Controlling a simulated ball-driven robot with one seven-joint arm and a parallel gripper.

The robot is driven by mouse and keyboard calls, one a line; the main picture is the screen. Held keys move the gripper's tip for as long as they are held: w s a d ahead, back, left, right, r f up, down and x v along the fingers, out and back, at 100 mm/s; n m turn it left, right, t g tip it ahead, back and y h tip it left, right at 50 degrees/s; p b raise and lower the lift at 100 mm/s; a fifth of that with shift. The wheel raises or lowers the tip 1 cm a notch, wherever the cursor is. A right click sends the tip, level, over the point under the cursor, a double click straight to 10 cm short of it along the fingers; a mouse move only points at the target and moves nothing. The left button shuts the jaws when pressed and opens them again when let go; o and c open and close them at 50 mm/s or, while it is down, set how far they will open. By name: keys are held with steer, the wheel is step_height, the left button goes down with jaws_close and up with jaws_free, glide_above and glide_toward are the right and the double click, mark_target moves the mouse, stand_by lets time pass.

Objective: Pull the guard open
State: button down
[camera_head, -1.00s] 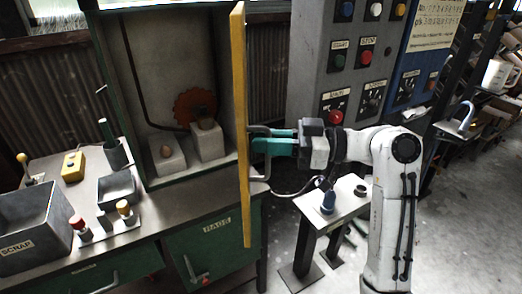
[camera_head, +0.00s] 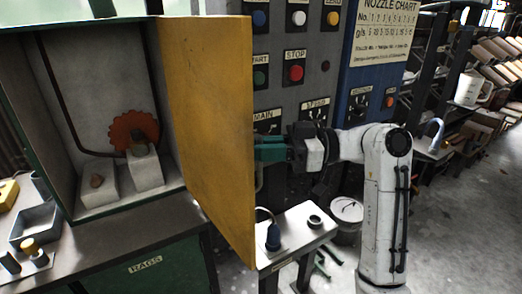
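The yellow guard (camera_head: 208,110) is a tall hinged panel at the right side of the green-framed cabinet (camera_head: 70,120). It stands swung outward, its broad face showing, and the cabinet's front is uncovered. My gripper (camera_head: 262,151) has teal fingers and is at that edge, beside the handle. The fingertips are partly hidden behind the guard, so its grip on the handle is not clear. Inside the cabinet are an orange toothed wheel (camera_head: 134,132) and two pale blocks (camera_head: 147,170).
A control panel with buttons (camera_head: 295,73) stands behind my arm. A small white stand (camera_head: 300,232) holding a blue-bodied item (camera_head: 273,237) is below the gripper. A bucket (camera_head: 346,212) sits on the floor. Open floor lies at the right.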

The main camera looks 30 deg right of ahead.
stand_by(0.3)
steer(key=c, duration=1.3)
jaws_free()
steer(key=shift+w, duration=0.1)
steer(key=v, duration=1)
steer(key=shift+s+d+b, duration=0.25)
steer(key=shift+d+b, duration=0.1)
